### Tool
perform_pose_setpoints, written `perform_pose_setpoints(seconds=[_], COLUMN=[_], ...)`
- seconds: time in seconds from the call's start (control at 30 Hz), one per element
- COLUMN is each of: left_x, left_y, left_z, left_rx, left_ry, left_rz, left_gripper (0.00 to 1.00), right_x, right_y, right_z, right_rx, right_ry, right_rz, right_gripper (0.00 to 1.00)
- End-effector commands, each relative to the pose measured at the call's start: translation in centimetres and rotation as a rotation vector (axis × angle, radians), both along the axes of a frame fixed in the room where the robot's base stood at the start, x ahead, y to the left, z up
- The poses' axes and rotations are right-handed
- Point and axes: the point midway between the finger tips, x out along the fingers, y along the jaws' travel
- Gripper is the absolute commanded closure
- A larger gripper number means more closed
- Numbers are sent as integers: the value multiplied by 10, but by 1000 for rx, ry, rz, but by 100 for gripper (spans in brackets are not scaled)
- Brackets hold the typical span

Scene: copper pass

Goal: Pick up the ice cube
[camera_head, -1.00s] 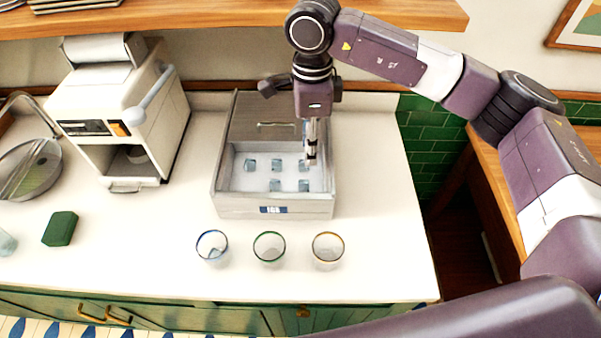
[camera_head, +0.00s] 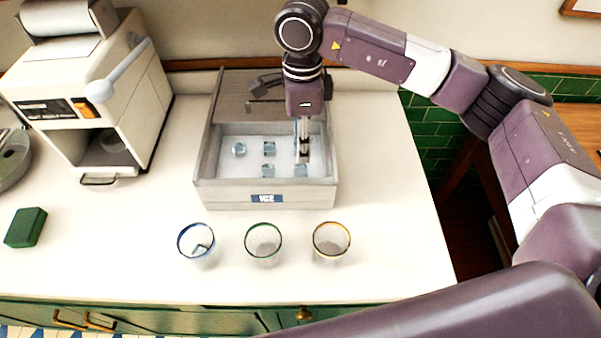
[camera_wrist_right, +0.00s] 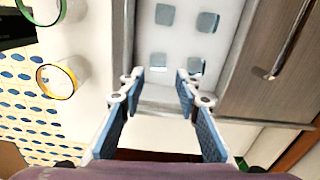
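The ice box (camera_head: 210,192) is a grey open-topped bin labelled ICE, with several pale blue ice cubes on its white floor. One cube (camera_head: 239,149) lies at the left and others (camera_head: 269,149) lie near the middle. A front cube (camera_head: 300,170) is close to my right gripper (camera_head: 302,158), which points down into the right part of the box. In the wrist view the right gripper (camera_wrist_right: 158,78) is open and empty, its blue fingers apart. A cube (camera_wrist_right: 158,62) shows between and beyond the fingertips, another (camera_wrist_right: 195,66) near one finger. My left gripper is out of view.
Three glasses stand before the box: blue-rimmed (camera_head: 197,243) with a cube inside, green-rimmed (camera_head: 263,243) and yellow-rimmed (camera_head: 331,241). A white machine (camera_head: 85,100) stands left. A green block (camera_head: 26,227) lies at far left. The box's right wall is close to the gripper.

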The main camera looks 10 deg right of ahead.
Motion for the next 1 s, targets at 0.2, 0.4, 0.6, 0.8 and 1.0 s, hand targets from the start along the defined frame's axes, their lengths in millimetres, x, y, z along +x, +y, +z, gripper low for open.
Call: perform_pose_setpoints(seconds=[0.2, 0.4, 0.6, 0.8, 1.0], left_x=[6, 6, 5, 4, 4], left_y=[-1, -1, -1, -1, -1], left_z=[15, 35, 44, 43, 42], left_rx=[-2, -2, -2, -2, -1], left_ry=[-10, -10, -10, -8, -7], left_rz=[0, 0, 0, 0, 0], left_gripper=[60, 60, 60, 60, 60], right_x=[-2, -3, -2, -2, -2], right_y=[0, 3, 3, 3, 3], right_z=[-19, -40, -65, -70, -69], right_rx=[-2, -1, -1, -1, -1], right_ry=[4, 6, 3, 1, 1], right_rz=[1, 0, 0, 1, 0], right_gripper=[70, 70, 70, 70, 84])
